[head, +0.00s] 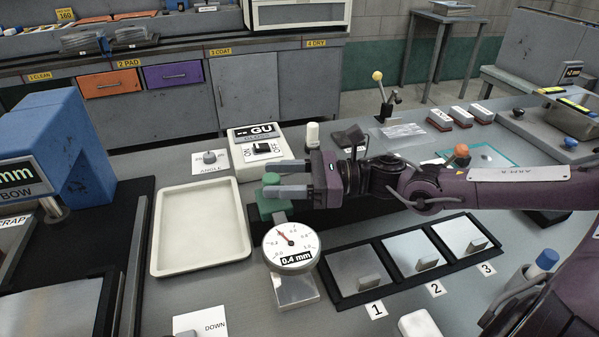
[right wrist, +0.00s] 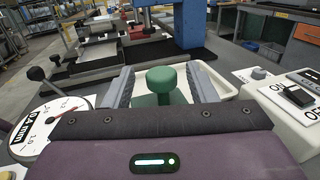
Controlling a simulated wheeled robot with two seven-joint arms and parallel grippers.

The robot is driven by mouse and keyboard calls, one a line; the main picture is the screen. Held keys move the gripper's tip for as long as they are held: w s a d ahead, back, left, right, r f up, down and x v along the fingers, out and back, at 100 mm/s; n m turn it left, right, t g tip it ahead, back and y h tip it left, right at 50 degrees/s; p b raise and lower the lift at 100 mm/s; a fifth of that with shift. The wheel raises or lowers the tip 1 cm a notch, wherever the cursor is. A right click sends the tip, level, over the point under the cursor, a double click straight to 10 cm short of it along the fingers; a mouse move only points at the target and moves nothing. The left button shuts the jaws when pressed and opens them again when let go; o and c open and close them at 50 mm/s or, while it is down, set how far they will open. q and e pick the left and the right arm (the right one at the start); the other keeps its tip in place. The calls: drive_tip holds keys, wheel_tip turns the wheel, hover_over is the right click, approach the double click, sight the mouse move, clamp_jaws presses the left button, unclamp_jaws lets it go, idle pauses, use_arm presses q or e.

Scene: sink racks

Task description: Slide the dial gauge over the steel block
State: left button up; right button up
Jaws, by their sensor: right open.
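The dial gauge (head: 291,243) has a round white face, a red needle, a "0.4 mm" label and a green knob (head: 271,201). Its face is cut off at the left in the right wrist view (right wrist: 45,128). A shiny steel block (head: 296,291) shows just below the dial; I cannot tell whether they touch. My right gripper (head: 268,180) is open, its fingers pointing left at the knob. In the right wrist view the green knob (right wrist: 161,80) stands between the two fingers, with gaps showing at its sides. My left gripper is not in view.
An empty cream tray (head: 157,232) lies left of the gauge. A black rack (head: 334,297) with plates numbered 1, 2 and 3 lies to the right. A white switch box (head: 245,160) stands behind, and a blue machine (head: 70,140) at far left.

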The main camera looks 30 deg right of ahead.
drive_tip(key=shift+p+v, duration=0.4)
drive_tip(key=shift+v, duration=1.45)
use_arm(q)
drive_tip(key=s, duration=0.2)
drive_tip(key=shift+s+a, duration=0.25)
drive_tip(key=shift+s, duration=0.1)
use_arm(e)
drive_tip(key=shift+s, duration=0.1)
